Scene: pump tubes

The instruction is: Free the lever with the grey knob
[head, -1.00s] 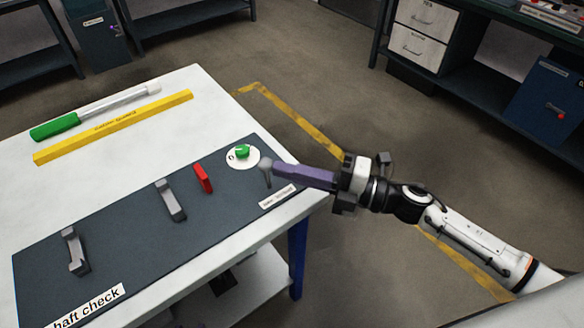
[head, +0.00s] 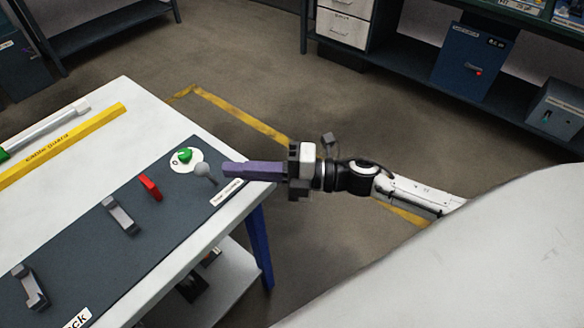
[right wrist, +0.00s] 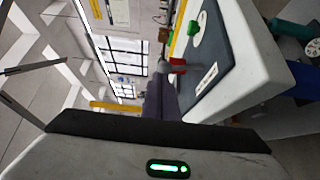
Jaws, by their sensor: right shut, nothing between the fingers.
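The lever with the grey knob (head: 202,169) stands near the right end of the dark panel (head: 80,245) on the white table. Its stem leans left in the head view. My right gripper (head: 226,168), with purple fingers, is shut and empty. Its tips are just right of the knob, with a small gap in the head view. In the right wrist view the fingers (right wrist: 160,95) point at the grey knob (right wrist: 163,67), which shows just past their tips. I cannot tell the exact distance there. My left gripper is not in view.
A green knob on a white disc (head: 186,156) sits just beyond the lever. A red lever (head: 150,187) and two grey handles (head: 121,215) (head: 30,287) stand further left. A yellow bar (head: 65,145) lies behind the panel. The floor right of the table is clear.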

